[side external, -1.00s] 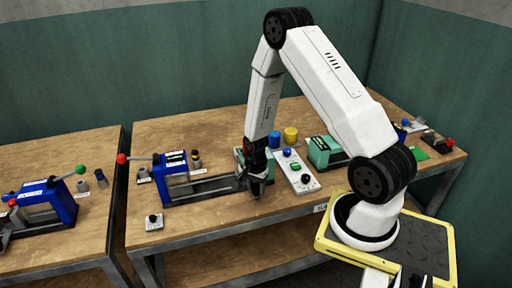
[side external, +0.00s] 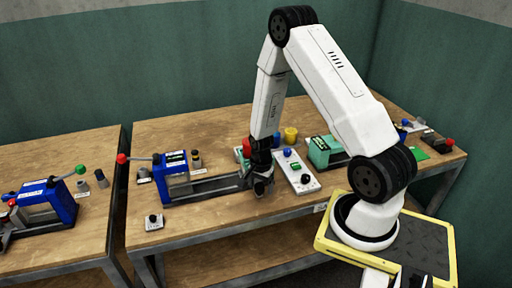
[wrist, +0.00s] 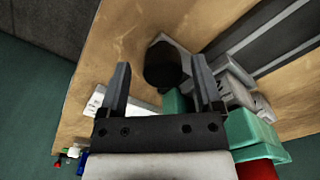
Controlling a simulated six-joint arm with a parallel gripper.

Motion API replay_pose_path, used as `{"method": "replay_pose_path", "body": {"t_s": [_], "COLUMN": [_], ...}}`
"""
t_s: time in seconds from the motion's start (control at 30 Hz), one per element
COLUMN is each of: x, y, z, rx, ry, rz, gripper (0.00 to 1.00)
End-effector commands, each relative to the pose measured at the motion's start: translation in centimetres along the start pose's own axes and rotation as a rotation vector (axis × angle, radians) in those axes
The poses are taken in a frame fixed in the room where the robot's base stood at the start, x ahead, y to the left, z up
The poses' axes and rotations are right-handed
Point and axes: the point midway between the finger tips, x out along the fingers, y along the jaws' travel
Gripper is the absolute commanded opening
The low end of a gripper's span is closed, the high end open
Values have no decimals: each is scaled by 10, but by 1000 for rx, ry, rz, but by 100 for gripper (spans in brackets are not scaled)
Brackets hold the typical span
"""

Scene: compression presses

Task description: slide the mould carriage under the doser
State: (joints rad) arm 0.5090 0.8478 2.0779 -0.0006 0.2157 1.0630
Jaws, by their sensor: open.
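My gripper (side external: 262,190) is low over the right end of the dark rail (side external: 215,188) that runs out of a blue press (side external: 171,175). In the wrist view its two fingers (wrist: 162,85) are spread and empty. A dark round knob (wrist: 166,64) on a grey plate shows between and beyond them; I cannot tell if they touch it. Grey blocks (wrist: 236,80), perhaps the mould carriage, sit right of the fingers near the rail's end. The teal doser (wrist: 252,136) with a red part (wrist: 257,170) is close beside the gripper; in the side view my arm mostly hides it.
A white panel (side external: 298,178) with a blue knob and green button lies just right of my gripper. Blue and yellow cups (side external: 291,135) and a second teal unit (side external: 325,150) stand behind. A small box (side external: 154,221) with a black knob is at front left. The bench front is mostly clear.

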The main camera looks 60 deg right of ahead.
Motion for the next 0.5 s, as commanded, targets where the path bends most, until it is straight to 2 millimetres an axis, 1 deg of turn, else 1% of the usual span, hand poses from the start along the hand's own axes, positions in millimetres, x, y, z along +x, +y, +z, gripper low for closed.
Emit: {"method": "replay_pose_path", "body": {"t_s": [0.27,0.5], "x": [-13,-36], "y": [0,-1], "z": [0,0], "rx": [0,0], "ry": [0,2], "rz": [-1,-3], "gripper": [84,84]}}
